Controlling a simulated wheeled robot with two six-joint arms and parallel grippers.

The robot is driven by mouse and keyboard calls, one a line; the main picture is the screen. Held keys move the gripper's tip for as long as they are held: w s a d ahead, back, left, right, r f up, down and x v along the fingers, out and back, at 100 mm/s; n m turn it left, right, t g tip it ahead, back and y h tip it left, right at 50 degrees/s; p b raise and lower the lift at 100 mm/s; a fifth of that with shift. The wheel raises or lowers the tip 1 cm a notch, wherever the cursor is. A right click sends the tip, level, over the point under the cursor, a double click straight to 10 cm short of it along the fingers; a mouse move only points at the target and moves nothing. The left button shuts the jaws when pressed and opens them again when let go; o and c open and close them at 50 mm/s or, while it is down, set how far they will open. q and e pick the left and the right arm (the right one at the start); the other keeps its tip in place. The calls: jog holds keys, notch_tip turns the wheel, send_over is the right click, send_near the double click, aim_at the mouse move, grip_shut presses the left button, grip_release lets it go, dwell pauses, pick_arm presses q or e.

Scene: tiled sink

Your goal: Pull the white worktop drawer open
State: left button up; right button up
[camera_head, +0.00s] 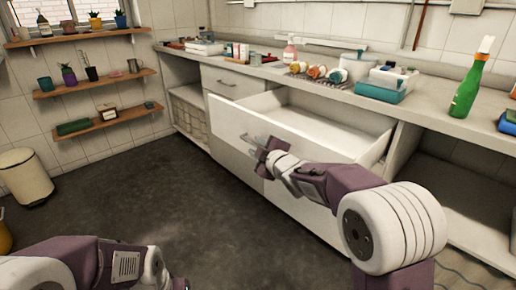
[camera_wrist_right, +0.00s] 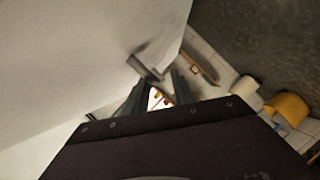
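The white worktop drawer (camera_head: 290,137) stands well open under the counter in the head view, with its empty interior (camera_head: 325,122) showing. Its front also fills the left of the right wrist view (camera_wrist_right: 85,60). The drawer's metal handle (camera_wrist_right: 146,68) shows at my right fingertips in the wrist view. My right gripper (camera_head: 257,143) is at the front of the drawer, its fingers (camera_wrist_right: 160,82) on either side of the handle and apparently shut on it. The exact contact is partly hidden. My left arm shows at the bottom left of the head view, but its gripper fingers are out of frame.
The worktop (camera_head: 330,88) holds bottles, jars, a teal tub (camera_head: 380,92) and a green bottle (camera_head: 469,85). A closed drawer (camera_head: 226,80) lies left of the open one. A bin (camera_head: 25,178) stands at far left. The dark floor (camera_head: 150,185) before the cabinets is clear.

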jog(key=p+v, duration=0.2)
jog(key=v, duration=0.7)
